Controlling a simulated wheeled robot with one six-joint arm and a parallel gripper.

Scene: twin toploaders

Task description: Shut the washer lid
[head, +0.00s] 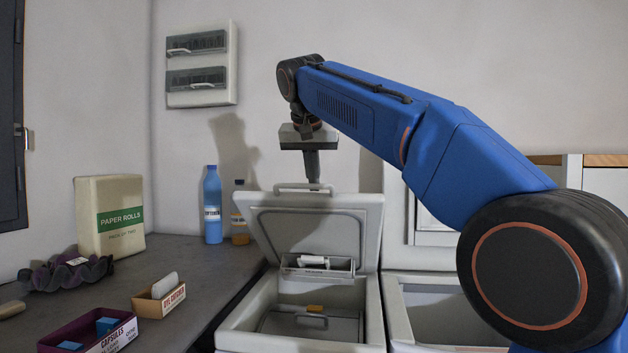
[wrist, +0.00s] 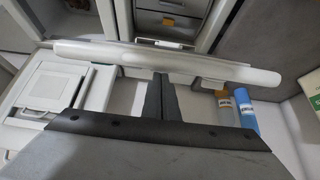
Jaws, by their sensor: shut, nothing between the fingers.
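The left toploader (head: 225,335) stands open, with its pale lid (head: 345,222) raised and leaning back. A bar handle (head: 303,187) runs along the lid's top edge. In the wrist view the lid (wrist: 90,55) shows nearly edge-on across the picture. My gripper (head: 314,184) is shut and empty, pointing down at the lid's top edge by the handle. In the wrist view its fingertips (wrist: 161,76) meet the lid's outline; I cannot tell whether they touch it. No label shows which of the two machines is the washer.
A second toploader (head: 397,310) stands open on the right, partly hidden by my arm. A blue bottle (head: 212,205) and an amber bottle (head: 239,222) stand left of the lid. The grey counter (head: 185,255) also holds paper rolls (head: 110,215) and small boxes (head: 160,301).

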